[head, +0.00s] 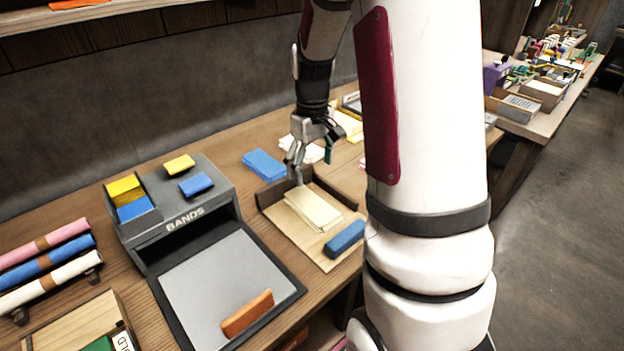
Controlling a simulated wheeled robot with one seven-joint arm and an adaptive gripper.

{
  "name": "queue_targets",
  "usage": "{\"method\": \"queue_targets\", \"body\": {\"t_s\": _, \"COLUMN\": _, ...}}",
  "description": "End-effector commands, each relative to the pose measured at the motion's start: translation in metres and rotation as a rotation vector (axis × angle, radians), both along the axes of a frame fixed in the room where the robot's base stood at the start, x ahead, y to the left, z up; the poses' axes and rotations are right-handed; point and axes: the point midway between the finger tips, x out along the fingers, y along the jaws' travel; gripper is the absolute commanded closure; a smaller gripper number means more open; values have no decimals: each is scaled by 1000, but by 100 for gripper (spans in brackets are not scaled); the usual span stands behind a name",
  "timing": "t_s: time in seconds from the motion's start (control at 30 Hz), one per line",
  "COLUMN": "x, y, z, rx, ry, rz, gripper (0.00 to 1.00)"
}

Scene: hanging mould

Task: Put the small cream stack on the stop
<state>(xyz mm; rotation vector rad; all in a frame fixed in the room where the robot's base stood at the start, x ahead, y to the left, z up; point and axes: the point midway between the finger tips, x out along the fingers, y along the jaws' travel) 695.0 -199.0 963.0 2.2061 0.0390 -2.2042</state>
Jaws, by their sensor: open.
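A small cream stack (313,207) lies flat on a light wooden board (327,253) in the middle of the bench. A dark raised stop (271,194) runs along the board's far-left edges and forms a corner. The stack lies near this corner; I cannot tell whether it touches the stop. My gripper (311,160) is open, points down and hangs above the far end of the stack, by the stop. I see nothing between its fingers. One finger hides part of the stop's corner.
A blue block (344,238) sits on the board's right edge. A blue stack (264,165) and white sheets (303,149) lie behind. The grey BANDS box (185,218) and a dark-framed tray with an orange block (247,313) stand left. My arm hides the bench's right part.

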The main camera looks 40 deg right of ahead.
Motion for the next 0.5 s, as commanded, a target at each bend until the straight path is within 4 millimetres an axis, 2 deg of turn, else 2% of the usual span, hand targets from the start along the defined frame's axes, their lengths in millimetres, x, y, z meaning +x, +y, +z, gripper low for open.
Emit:
{"method": "queue_targets", "body": {"t_s": 0.13, "x": -6, "y": 17, "z": 23, "rx": -3, "ry": -21, "rz": 1, "gripper": 24}}
{"method": "queue_targets", "body": {"t_s": 0.23, "x": -18, "y": 42, "z": 51, "rx": -7, "ry": -50, "rz": 0, "gripper": 24}}
{"method": "queue_targets", "body": {"t_s": 0.4, "x": -55, "y": 93, "z": 99, "rx": -9, "ry": -106, "rz": -7, "gripper": 24}}
{"method": "queue_targets", "body": {"t_s": 0.5, "x": -82, "y": 120, "z": 119, "rx": -8, "ry": -139, "rz": -11, "gripper": 24}}
